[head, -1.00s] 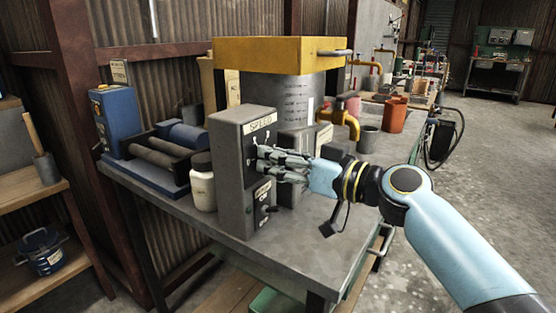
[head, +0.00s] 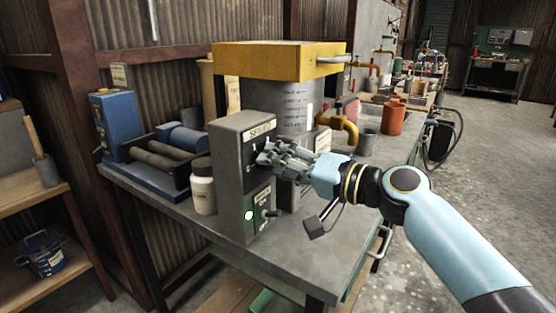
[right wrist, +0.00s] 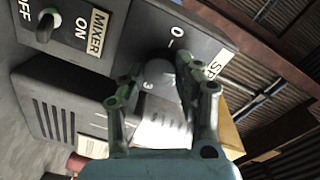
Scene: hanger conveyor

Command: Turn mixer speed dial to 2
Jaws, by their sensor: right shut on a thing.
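The grey control box (head: 229,175) stands on the bench with a "SPEED" label at the top of its face. My right gripper (head: 264,156) is at the upper part of that face and hides most of the dial in the head view. In the right wrist view, the round dark speed dial (right wrist: 160,73) sits between the fingers of my right gripper (right wrist: 158,88), which is shut on it. The marks 0 and 3 show beside the dial. A finger covers part of the scale, and I cannot tell which mark the dial points to. My left gripper is not in view.
A white jar (head: 203,188) stands left of the box. A yellow-topped tank (head: 279,62) stands behind. The bench front (head: 300,252) is clear.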

